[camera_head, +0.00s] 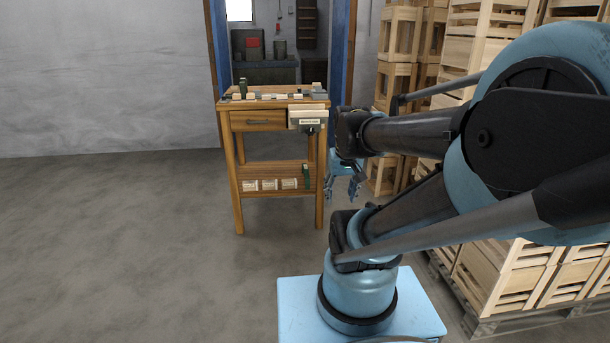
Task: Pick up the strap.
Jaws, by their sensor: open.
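I cannot make out a strap for certain at this distance. A wooden workbench (233,146) stands ahead, with several small pale and grey pieces (267,96) in a row on its top. A small dark green item (243,88) stands at the top's left, and another dark green item (306,176) is at the right of the lower shelf. My gripper (343,197) hangs just right of the bench in the picture, pointing down, its fingers apart. I see nothing between them. My arm hides part of the area behind it.
Several small pale crates (268,185) sit on the lower shelf. Stacked wooden crates (510,275) fill the right side. The floor (120,240) at left is clear.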

